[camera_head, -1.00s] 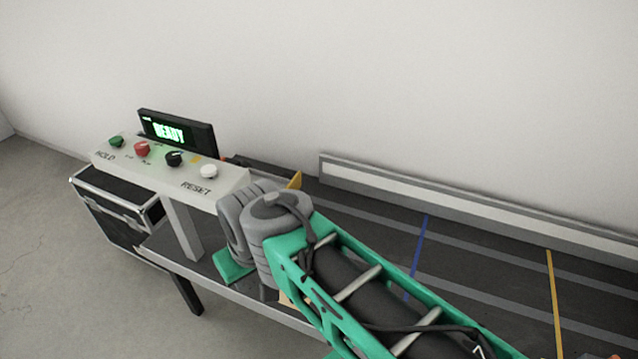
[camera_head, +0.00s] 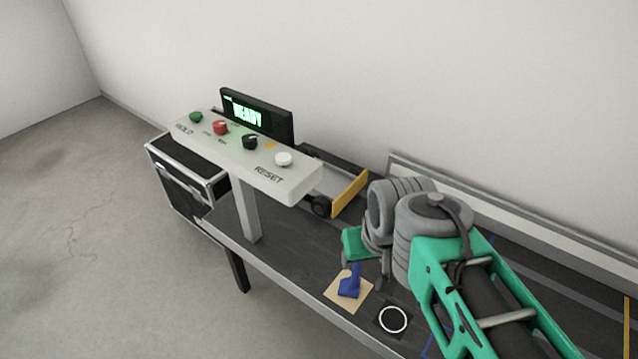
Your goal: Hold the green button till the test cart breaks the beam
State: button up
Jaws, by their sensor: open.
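The green button (camera_head: 196,117) is at the far left of the pale control panel (camera_head: 225,150), by the word HOLD. My gripper (camera_head: 366,274) hangs at the end of my green and grey arm, to the right of the panel and well apart from the button. It is open and partly hidden by the wrist. The test cart (camera_head: 349,192) seems to be the low vehicle with a yellow end plate and a dark wheel, on the dark track behind the panel; the panel hides part of it. I cannot make out a beam.
A screen (camera_head: 257,115) reads READY. The panel also has a red knob (camera_head: 220,128), a black knob (camera_head: 250,142) and a white RESET button (camera_head: 283,159). A blue piece (camera_head: 350,281) on a tan pad and a white ring (camera_head: 393,320) lie below my gripper. A black case (camera_head: 183,180) stands left.

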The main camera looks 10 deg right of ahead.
aim_at(197, 117)
jog(key=u, duration=0.2)
jog(key=i, duration=0.3)
jog(key=u, duration=1.25)
jog(key=i, duration=0.7)
jog(key=u, duration=0.5)
jog(key=i, duration=0.85)
jog(key=z, duration=0.65)
jog(key=i, duration=0.6)
jog(key=z, duration=0.45)
